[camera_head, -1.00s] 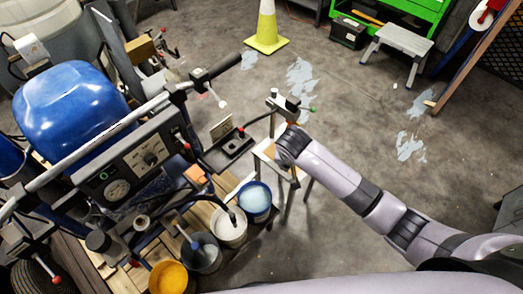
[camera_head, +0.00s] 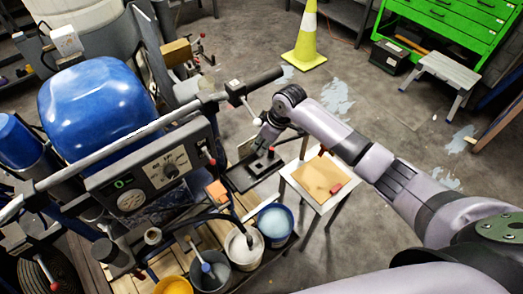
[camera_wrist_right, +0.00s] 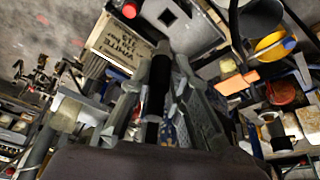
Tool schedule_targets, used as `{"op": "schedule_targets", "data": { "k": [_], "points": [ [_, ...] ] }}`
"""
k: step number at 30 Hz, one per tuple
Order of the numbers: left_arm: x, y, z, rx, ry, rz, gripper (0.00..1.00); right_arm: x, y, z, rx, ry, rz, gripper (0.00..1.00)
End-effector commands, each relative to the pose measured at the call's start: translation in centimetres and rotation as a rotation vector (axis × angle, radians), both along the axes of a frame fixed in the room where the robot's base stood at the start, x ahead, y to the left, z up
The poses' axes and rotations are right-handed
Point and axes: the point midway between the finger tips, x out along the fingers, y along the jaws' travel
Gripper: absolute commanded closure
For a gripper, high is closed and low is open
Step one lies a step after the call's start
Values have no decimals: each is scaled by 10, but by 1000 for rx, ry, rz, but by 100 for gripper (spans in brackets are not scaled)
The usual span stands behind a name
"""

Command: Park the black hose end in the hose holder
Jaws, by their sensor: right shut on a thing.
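My right gripper (camera_head: 262,132) is above the black tray-like base (camera_head: 256,170) beside the line striper. In the right wrist view my right gripper (camera_wrist_right: 160,95) has its fingers closed around a dark, upright cylindrical piece (camera_wrist_right: 154,95), which looks like the black hose end. In the head view the arm and gripper mostly hide this piece. I cannot clearly pick out the hose holder; the black base below the gripper has a short upright part with a red tip. My left gripper is not in view.
The striper's handlebar (camera_head: 170,115) and control panel (camera_head: 152,172) stand left of the gripper. Paint buckets, one of them blue (camera_head: 275,226), stand below. A small table (camera_head: 293,182) with a tan sheet is at right. A yellow cone (camera_head: 306,45) stands behind on open floor.

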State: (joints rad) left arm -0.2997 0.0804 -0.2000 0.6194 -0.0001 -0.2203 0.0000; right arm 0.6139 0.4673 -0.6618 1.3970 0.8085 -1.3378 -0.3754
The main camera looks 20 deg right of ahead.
Motion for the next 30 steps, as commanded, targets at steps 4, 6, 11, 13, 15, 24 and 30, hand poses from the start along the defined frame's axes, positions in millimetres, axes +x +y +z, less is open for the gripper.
{"op": "schedule_targets", "data": {
  "k": [4, 6, 11, 13, 15, 24, 30],
  "points": [
    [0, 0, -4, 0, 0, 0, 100, 1, -1, -3, -2, 1, 20, 100],
    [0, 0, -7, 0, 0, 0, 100, 1, -1, -6, -2, 1, 20, 100],
    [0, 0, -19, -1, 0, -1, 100, 1, -1, -18, -3, 0, 20, 100],
    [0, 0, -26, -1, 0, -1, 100, 1, -1, -24, -3, 1, 19, 100],
    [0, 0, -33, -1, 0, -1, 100, 1, -1, -31, -3, 1, 19, 100],
    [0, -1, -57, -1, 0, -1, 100, 1, -1, -55, -3, -1, 18, 100],
    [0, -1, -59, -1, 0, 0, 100, 1, -1, -58, -3, -1, 18, 100]
  ]
}}
